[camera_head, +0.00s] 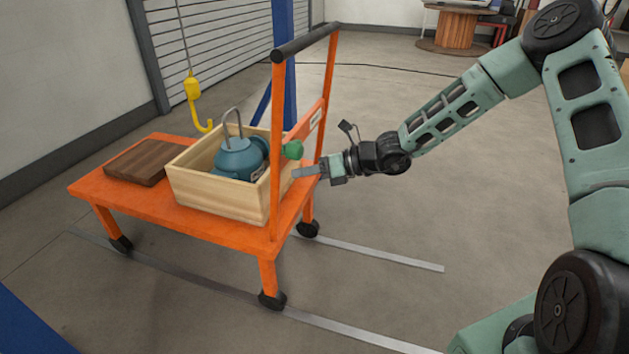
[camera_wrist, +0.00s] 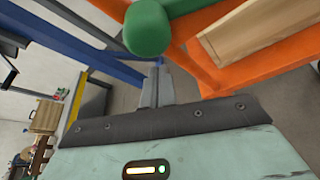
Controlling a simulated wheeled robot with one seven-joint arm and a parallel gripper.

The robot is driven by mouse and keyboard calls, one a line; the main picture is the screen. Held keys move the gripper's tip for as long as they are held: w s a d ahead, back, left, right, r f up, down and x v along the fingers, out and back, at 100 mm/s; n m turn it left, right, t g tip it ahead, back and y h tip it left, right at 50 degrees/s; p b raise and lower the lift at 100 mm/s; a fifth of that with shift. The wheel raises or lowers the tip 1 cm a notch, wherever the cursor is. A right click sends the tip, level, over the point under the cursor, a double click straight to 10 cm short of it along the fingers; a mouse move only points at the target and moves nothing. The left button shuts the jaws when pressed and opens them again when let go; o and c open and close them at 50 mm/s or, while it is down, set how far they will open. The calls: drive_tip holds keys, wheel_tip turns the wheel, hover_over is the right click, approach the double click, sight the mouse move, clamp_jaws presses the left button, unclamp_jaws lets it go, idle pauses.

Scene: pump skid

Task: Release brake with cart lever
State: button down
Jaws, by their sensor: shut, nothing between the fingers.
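An orange cart (camera_head: 215,229) with a black-topped push handle (camera_head: 305,43) stands on the floor left of my arm. A green knob (camera_head: 292,149), which looks like the end of the brake lever, is by the handle frame. The green knob also shows large and close at the top of the wrist view (camera_wrist: 147,27). My gripper (camera_head: 300,172) is shut and empty. In the head view its tips appear just below the knob, by the handle posts. In the wrist view the fingers (camera_wrist: 157,75) appear below the knob, with no clear contact. The rest of the lever is mostly hidden.
A wooden crate (camera_head: 215,199) on the cart holds a blue pump (camera_head: 239,160). A dark wooden board (camera_head: 143,162) lies beside it. A yellow hook (camera_head: 204,122) hangs behind, near a blue post (camera_head: 283,85). Floor to the right is open, with metal rails (camera_head: 375,254) below.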

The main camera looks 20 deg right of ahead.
sight(299, 152)
drive_tip(key=shift+w+d+r, duration=0.2)
drive_tip(key=shift+w+r, duration=0.2)
drive_tip(key=shift+r, duration=0.4)
drive_tip(key=r+m+p, duration=0.1)
drive_tip(key=p, duration=0.3)
drive_tip(key=r+m+y+p, duration=0.1)
drive_tip(key=r+p, duration=0.1)
drive_tip(key=p, duration=0.3)
drive_tip(key=shift+w+d+r+g, duration=0.1)
drive_tip(key=shift+w+r+g, duration=0.1)
drive_tip(key=shift+g, duration=0.2)
drive_tip(key=r+m+p, duration=0.1)
drive_tip(key=p, duration=0.1)
drive_tip(key=m+y+p, duration=0.1)
drive_tip(key=p, duration=0.2)
drive_tip(key=shift+w+d+r+p, duration=0.3)
drive_tip(key=shift+w+d+r, duration=0.05)
drive_tip(key=shift+w+r, duration=0.05)
drive_tip(key=w+d+r+m+y+p, duration=0.2)
drive_tip(key=w+d+r+m+y, duration=0.1)
drive_tip(key=m, duration=0.3)
drive_tip(key=shift+w+d+r+p, duration=0.15)
drive_tip(key=shift+w+d+p, duration=0.2)
drive_tip(key=shift+w, duration=0.4)
drive_tip(key=shift+w+d+r, duration=0.1)
drive_tip(key=shift+w+d, duration=0.05)
